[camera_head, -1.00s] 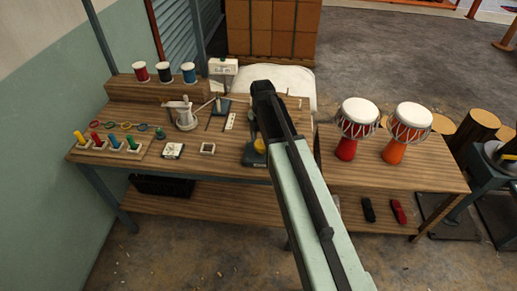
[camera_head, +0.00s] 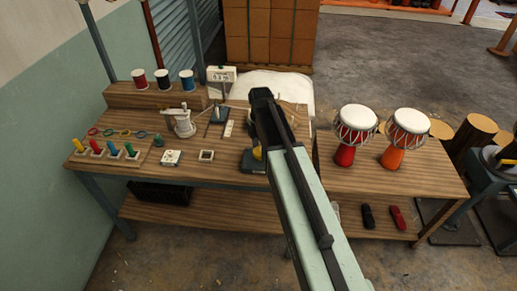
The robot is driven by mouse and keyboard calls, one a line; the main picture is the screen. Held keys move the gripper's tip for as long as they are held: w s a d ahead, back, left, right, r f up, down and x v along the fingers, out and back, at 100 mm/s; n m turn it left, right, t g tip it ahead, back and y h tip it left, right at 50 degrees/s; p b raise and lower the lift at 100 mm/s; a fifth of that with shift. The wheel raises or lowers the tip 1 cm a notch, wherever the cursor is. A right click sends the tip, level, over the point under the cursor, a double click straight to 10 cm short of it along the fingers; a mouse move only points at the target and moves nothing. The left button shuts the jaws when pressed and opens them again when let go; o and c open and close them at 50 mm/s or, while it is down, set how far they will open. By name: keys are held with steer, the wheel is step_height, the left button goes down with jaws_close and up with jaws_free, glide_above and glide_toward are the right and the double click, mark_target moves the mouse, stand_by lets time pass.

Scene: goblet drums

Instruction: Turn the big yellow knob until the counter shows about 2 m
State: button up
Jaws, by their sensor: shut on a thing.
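The big yellow knob (camera_head: 257,153) sits on a dark base (camera_head: 253,166) near the front edge of the workbench. Only its left part shows; my arm covers the rest. My gripper (camera_head: 262,128) is at the knob, shut on it, with its fingertips mostly hidden by my dark wrist and pale green arm. The counter (camera_head: 222,75) is a white box on a stand at the back of the bench. Its display has dark digits, too small to read surely.
Thread spools (camera_head: 163,79) stand on the back shelf. A red drum (camera_head: 354,130) and an orange drum (camera_head: 405,135) stand right of my arm.

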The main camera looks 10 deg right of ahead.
steer(key=m, duration=0.5)
steer(key=shift+w, duration=0.2)
steer(key=m, duration=0.4)
steer(key=shift+m, duration=0.4)
steer(key=m, duration=1.4)
steer(key=shift+s+m, duration=0.1)
steer(key=shift+m, duration=0.2)
steer(key=m, duration=0.9)
steer(key=shift+a, duration=0.1)
steer(key=shift+m, duration=2.2)
